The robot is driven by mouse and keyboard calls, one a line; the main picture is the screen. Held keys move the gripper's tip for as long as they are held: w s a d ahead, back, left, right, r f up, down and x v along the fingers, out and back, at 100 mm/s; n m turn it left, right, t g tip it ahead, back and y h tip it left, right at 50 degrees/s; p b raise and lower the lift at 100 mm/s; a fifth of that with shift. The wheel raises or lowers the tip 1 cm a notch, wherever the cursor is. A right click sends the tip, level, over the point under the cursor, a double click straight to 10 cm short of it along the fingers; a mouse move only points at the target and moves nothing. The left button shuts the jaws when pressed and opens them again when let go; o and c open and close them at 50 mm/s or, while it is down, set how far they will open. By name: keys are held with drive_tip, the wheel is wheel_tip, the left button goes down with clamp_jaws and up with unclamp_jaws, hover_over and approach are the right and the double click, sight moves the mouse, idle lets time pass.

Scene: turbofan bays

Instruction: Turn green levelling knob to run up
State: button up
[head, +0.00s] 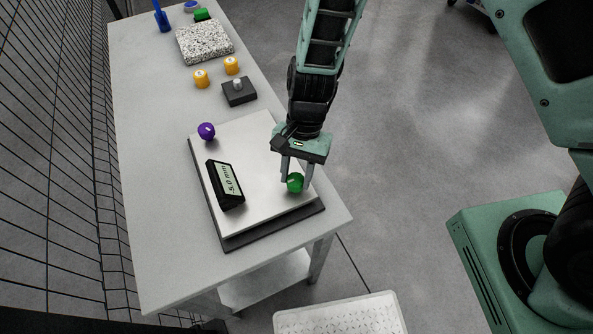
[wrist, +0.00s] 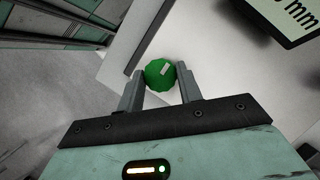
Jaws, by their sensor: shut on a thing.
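The green levelling knob (head: 295,183) stands on the front right part of a pale levelling plate (head: 262,150). My gripper (head: 292,178) comes down from above and is shut on the knob, one finger on each side. In the wrist view the knob (wrist: 159,73) sits between the fingertips, with a white mark on its top pointing toward the upper right. A black display (head: 225,184) on the plate shows a reading in mm, its digits hard to read. A purple knob (head: 207,131) is at the plate's back left corner.
Behind the plate on the grey table (head: 145,160) are a dark block (head: 239,93) with a pale knob, two orange cylinders (head: 201,79) and a speckled slab (head: 205,42). A wire mesh fence (head: 60,150) runs along the left. A pale perforated tray (head: 340,315) is below the front edge.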

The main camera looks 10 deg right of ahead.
drive_tip(key=o, duration=1)
drive_tip(key=shift+r, duration=0.1)
drive_tip(key=b+v, duration=0.3)
drive_tip(key=v, duration=1.4)
drive_tip(key=shift+r+b, duration=0.15)
drive_tip(key=shift+b, duration=0.2)
drive_tip(key=s+d+n+t+b, duration=0.1)
drive_tip(key=s+n, duration=0.3)
drive_tip(key=s, duration=0.2)
drive_tip(key=s+d+f+n+t+h+b, duration=0.1)
drive_tip(key=s+d+n+b, duration=0.1)
drive_tip(key=s+n, duration=0.3)
drive_tip(key=s+d+f+n+t+b, duration=0.1)
drive_tip(key=s+d+n+t+b, duration=0.1)
drive_tip(key=s+n, duration=0.2)
drive_tip(key=shift+s+f+h, duration=0.15)
drive_tip(key=shift+s+h, duration=0.15)
drive_tip(key=shift+s, duration=1.05)
